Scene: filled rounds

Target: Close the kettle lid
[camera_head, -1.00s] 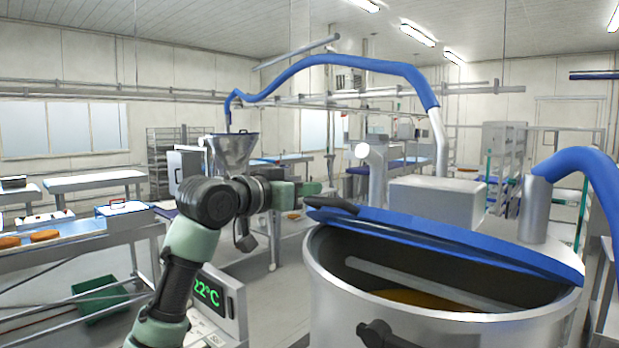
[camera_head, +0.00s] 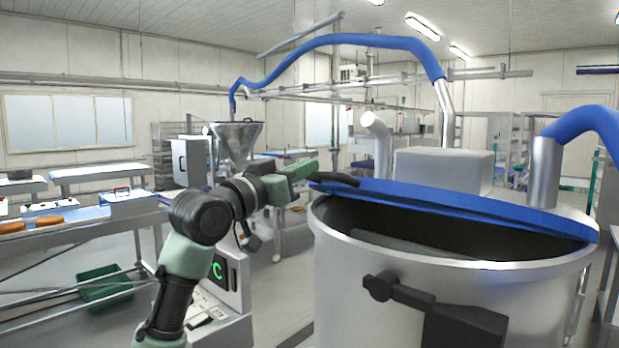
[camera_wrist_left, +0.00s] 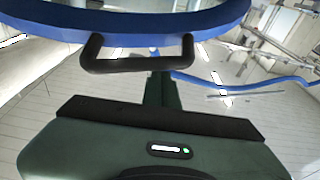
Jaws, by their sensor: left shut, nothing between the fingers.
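The steel kettle (camera_head: 360,282) stands at the right, its blue lid (camera_head: 470,207) tilted partly open over it. A dark gap shows between lid and front rim. The black lid handle (camera_head: 334,179) sticks out at the lid's left edge. My left gripper (camera_head: 314,166) is shut and empty, just left of the handle; whether it touches cannot be told. In the left wrist view, the handle (camera_wrist_left: 140,66) and the underside edge of the lid (camera_wrist_left: 120,40) lie across the picture beyond my shut fingers (camera_wrist_left: 158,88). My right gripper is out of view.
A black fitting (camera_head: 440,312) juts from the kettle's front. A grey box (camera_head: 445,168) and a steel pipe with blue hose (camera_head: 546,165) stand behind the lid. A display unit (camera_head: 225,285) stands below my left arm. Tables with trays (camera_head: 130,203) line the left.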

